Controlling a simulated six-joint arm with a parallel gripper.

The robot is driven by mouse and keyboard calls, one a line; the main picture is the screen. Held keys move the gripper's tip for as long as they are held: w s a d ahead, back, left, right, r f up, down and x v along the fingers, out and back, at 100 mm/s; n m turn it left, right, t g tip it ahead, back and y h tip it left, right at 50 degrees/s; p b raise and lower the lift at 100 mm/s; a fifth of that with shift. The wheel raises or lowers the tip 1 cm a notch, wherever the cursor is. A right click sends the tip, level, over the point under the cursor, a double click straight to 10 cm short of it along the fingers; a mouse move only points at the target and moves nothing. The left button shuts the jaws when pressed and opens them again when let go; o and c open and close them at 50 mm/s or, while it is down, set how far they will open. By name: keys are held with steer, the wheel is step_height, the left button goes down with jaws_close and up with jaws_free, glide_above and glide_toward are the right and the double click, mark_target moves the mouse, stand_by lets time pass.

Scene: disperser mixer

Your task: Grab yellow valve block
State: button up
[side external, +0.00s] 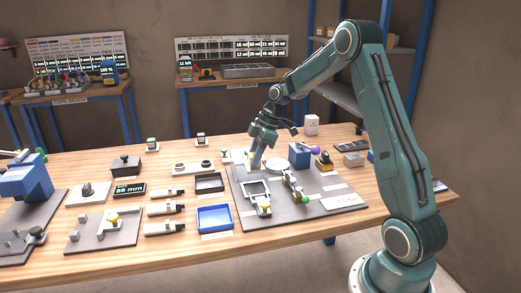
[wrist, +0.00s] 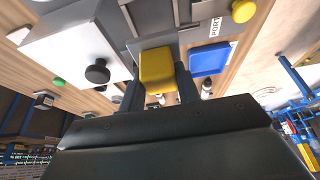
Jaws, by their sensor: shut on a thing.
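The yellow valve block (wrist: 157,72) is a rounded yellow block in the wrist view. It sits between the two dark fingers of my gripper (wrist: 158,92), which is shut on it. In the side external view my gripper (side external: 255,166) points down over the back left part of the grey work plate (side external: 330,207). The block is too small or hidden there to make out between the fingers. I cannot tell whether it still touches the surface below.
A blue block (side external: 299,155) stands right of my gripper, and a white-framed fixture (side external: 257,190) lies in front. A blue tray (side external: 214,218) and a black tray (side external: 209,182) are to the left. In the wrist view, a black knob (wrist: 97,71) is close on the left.

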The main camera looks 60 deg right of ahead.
step_height(320, 180, up, 12)
steer(key=shift+f, duration=0.2)
steer(key=shift+a, duration=0.1)
stand_by(0.6)
